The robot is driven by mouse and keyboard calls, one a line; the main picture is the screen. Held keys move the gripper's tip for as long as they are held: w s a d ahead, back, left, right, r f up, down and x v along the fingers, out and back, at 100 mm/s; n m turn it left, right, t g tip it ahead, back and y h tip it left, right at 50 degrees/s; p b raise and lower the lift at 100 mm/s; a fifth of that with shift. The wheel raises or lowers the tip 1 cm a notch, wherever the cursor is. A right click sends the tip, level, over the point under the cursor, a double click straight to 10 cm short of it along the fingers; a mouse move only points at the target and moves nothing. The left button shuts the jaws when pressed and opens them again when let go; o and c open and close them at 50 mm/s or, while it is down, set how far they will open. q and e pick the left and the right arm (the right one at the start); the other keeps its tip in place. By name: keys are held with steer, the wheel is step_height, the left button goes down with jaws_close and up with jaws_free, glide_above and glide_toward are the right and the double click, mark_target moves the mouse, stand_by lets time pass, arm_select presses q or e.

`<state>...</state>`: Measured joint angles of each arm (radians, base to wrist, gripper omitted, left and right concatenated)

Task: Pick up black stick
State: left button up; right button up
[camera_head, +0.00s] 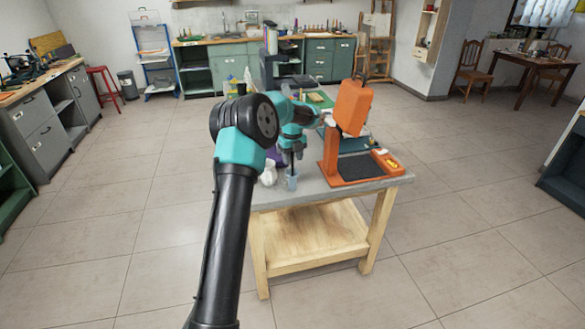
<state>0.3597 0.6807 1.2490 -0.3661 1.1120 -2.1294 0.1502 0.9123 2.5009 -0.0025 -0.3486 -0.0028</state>
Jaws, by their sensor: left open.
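My left arm reaches over the table (330,194). Its left gripper (291,155) points down just above a small light blue cup (292,182) near the front edge. The gripper is open, though its fingers are small and dark. A thin dark shape shows between the gripper and the cup; I cannot tell whether it is the black stick or a finger. No black stick can be made out clearly elsewhere. My right gripper is not in view.
A whitish object (269,174) stands just left of the cup. An orange machine (349,110) with a dark bed stands close on the right. My arm hides part of the tabletop. Open tiled floor surrounds the table.

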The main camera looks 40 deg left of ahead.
arm_select(q)
jaws_close()
stand_by(0.4)
step_height(320, 180, up, 10)
steer(key=shift+r, duration=0.1)
stand_by(0.4)
stand_by(0.4)
